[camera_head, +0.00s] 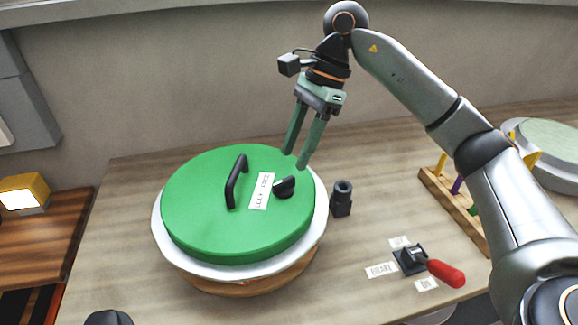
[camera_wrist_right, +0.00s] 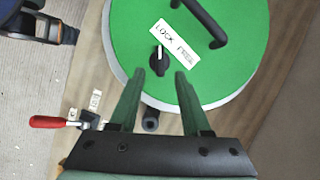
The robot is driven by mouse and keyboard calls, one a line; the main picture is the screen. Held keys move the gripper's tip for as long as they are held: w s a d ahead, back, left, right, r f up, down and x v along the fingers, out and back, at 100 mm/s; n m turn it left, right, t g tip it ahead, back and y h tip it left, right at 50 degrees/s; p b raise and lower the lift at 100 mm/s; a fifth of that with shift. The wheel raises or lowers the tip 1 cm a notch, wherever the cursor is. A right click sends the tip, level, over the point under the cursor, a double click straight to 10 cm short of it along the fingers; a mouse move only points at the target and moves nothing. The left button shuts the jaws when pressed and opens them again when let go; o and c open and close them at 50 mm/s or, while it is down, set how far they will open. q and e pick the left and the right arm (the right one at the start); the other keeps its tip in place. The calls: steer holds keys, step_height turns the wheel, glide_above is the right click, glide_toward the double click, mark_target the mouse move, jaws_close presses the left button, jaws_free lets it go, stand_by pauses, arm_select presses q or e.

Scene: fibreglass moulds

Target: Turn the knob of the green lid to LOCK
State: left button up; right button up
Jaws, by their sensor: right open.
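The green lid (camera_head: 205,220) lies on a round, white-rimmed mould on the table and has a black bar handle (camera_head: 236,182). Its small black knob (camera_head: 284,188) is near the lid's right edge, beside a white label (camera_head: 262,191) reading LOCK and FREE. In the right wrist view, the knob (camera_wrist_right: 159,62) has a white mark pointing up towards the label; I cannot tell exactly which word it indicates. My right gripper (camera_head: 296,160) is open and empty, pointing down above the knob and apart from it. In its wrist view, the knob shows between and beyond the fingertips (camera_wrist_right: 160,74). My left gripper is not seen.
A dark cylindrical fitting (camera_head: 341,198) stands just right of the lid. A red-handled lever (camera_head: 440,272) with small labels is at the front right. A wooden rack with coloured pegs (camera_head: 440,190) and another round mould (camera_head: 550,150) lie further right, partly behind my arm.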

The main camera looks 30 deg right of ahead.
mark_target(284, 180)
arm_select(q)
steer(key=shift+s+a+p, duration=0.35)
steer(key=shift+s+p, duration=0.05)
arm_select(e)
steer(key=v, duration=0.6)
steer(key=shift+r, duration=0.3)
steer(key=shift+d, duration=0.1)
arm_select(q)
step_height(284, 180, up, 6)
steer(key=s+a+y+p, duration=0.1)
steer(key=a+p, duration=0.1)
steer(key=p, duration=0.6)
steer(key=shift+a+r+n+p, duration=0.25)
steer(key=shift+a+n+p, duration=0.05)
arm_select(e)
steer(key=shift+n, duration=0.6)
steer(key=x, duration=1.2)
steer(key=shift+f, duration=0.3)
